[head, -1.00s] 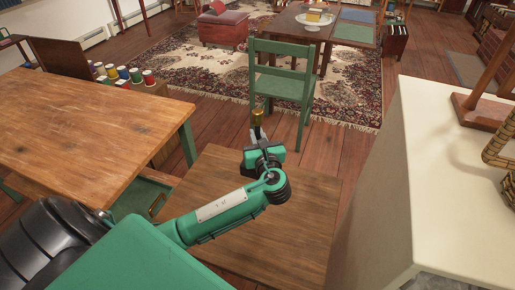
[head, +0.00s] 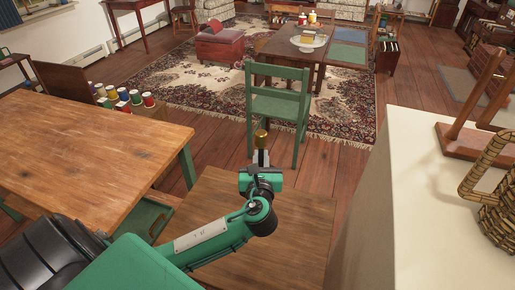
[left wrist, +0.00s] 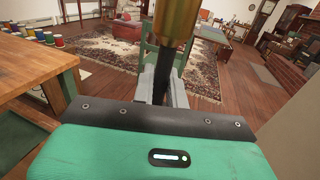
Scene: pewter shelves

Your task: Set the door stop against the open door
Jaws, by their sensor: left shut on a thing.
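My left gripper (head: 261,158) is at the end of the green arm, above a low brown wooden surface. It is shut on the door stop (head: 261,138), a brass-coloured cylinder that stands up out of the jaws. In the left wrist view the gripper fingers (left wrist: 163,88) close around a dark, narrow lower part, with the brass part of the door stop (left wrist: 177,18) above it. I cannot make out an open door in either view. My right gripper is not in view.
A green chair (head: 278,103) stands just beyond the gripper. A wooden table (head: 85,140) is at the left, with several coloured spools (head: 123,94) behind it. A pale cabinet (head: 400,200) stands at the right. Bare floor (head: 345,165) shows between chair and cabinet.

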